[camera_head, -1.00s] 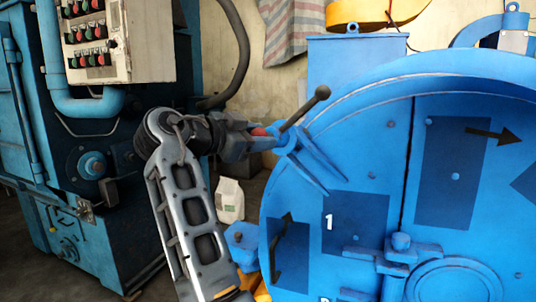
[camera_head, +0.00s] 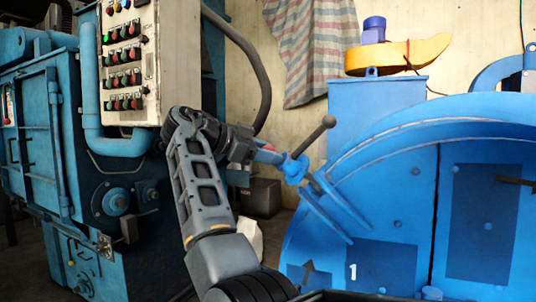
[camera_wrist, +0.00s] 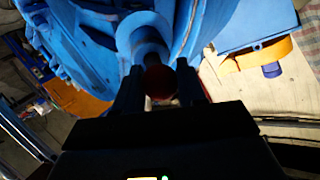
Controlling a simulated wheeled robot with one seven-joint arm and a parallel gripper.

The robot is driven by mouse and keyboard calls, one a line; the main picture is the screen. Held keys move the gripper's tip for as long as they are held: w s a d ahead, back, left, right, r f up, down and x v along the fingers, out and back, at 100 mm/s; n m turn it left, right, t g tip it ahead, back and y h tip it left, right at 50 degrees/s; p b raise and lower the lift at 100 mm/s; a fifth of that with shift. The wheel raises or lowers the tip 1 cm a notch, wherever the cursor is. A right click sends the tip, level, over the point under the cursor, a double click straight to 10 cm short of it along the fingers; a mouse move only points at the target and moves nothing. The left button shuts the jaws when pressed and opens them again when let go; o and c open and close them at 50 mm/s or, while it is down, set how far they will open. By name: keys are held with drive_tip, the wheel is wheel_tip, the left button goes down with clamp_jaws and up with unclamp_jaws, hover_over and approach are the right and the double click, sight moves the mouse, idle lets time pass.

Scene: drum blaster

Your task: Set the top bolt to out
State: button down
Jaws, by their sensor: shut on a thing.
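The top bolt (camera_head: 293,167) is a blue fitting at the upper left edge of the blue drum door, with a dark ball-ended lever (camera_head: 316,135) rising to the upper right. Its red knob (camera_head: 269,148) faces my gripper (camera_head: 264,154), which comes from the left. In the wrist view, the dark red knob (camera_wrist: 160,82) sits between the two fingers of my gripper (camera_wrist: 160,90), which is shut on it. The blue bolt shaft (camera_wrist: 144,40) runs away from the knob into the drum. The fingers partly hide the knob in the head view.
The blue drum (camera_head: 400,200) fills the right side. A blue machine with a control panel (camera_head: 125,60) stands at the left, with a hanging dark hose (camera_head: 262,75). A dark box (camera_head: 260,197) stands behind my arm. A striped cloth (camera_head: 312,45) hangs on the wall.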

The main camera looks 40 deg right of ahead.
drive_tip(key=shift+w+f, duration=0.1)
drive_tip(key=shift+f, duration=0.05)
drive_tip(key=c, duration=0.9)
unclamp_jaws()
drive_tip(key=shift+o, duration=1.1)
drive_tip(key=b+v, duration=0.1)
drive_tip(key=v, duration=0.6)
drive_tip(key=shift+a, duration=0.3)
drive_tip(key=shift+w, duration=0.1)
